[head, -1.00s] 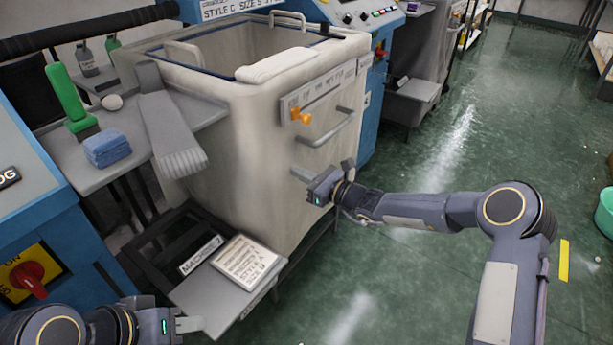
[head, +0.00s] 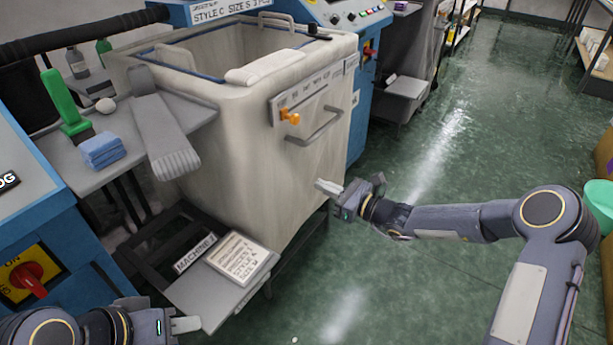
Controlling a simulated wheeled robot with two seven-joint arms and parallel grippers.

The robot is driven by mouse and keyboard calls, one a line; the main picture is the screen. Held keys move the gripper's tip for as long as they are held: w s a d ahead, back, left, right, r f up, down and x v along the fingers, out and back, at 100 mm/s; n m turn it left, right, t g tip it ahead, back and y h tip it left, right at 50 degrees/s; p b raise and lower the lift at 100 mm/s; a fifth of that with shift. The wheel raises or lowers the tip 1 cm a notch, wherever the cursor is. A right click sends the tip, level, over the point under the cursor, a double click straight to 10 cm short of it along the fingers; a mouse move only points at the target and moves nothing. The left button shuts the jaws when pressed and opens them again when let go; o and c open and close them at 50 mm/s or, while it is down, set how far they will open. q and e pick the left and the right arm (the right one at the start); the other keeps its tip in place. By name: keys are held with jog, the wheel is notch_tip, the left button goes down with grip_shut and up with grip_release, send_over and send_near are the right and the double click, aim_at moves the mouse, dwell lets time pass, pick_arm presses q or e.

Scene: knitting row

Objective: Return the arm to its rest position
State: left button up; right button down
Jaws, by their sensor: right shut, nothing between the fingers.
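My right arm reaches in from the right. Its gripper (head: 328,187) is shut and empty, pointing left in front of the lower right side of the cream bin (head: 235,180). I cannot tell whether its tips touch the bin wall; nothing is held. My left gripper (head: 186,325) is low at the left front, beside the grey shelf (head: 213,310). Its fingers look like one pale block from here, so its opening cannot be judged.
A grey side table (head: 85,178) holds a green brush (head: 62,105), blue cloths (head: 103,150) and a grey knitted piece (head: 165,135). Green floor (head: 450,160) is open at right. A green tub (head: 600,200) stands at far right.

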jog(key=s+d+r+n+g+h, duration=0.1)
jog(key=s+d+r+n+g, duration=0.15)
jog(key=s+n, duration=0.35)
jog(key=s+d+r+n+g+h, duration=0.1)
jog(key=s+r+n+g, duration=0.1)
jog(key=s+r+n, duration=0.35)
jog(key=s+d+r+n+g+h, duration=0.1)
jog(key=s+n+g, duration=0.15)
jog(key=s, duration=0.55)
jog(key=s+d+f+n+t+h, duration=0.1)
jog(key=s+d+n+h, duration=0.4)
jog(key=s, duration=0.4)
jog(key=s+d+f+n+t+h, duration=0.1)
jog(key=s+d+n+t+h, duration=0.2)
jog(key=s+d, duration=0.45)
notch_tip(320, 180, up, 23)
jog(key=s+n+g+p, duration=0.1)
jog(key=s+p, duration=0.1)
jog(key=p, duration=2.2)
jog(key=shift+a+r, duration=0.15)
jog(key=shift+a, duration=0.2)
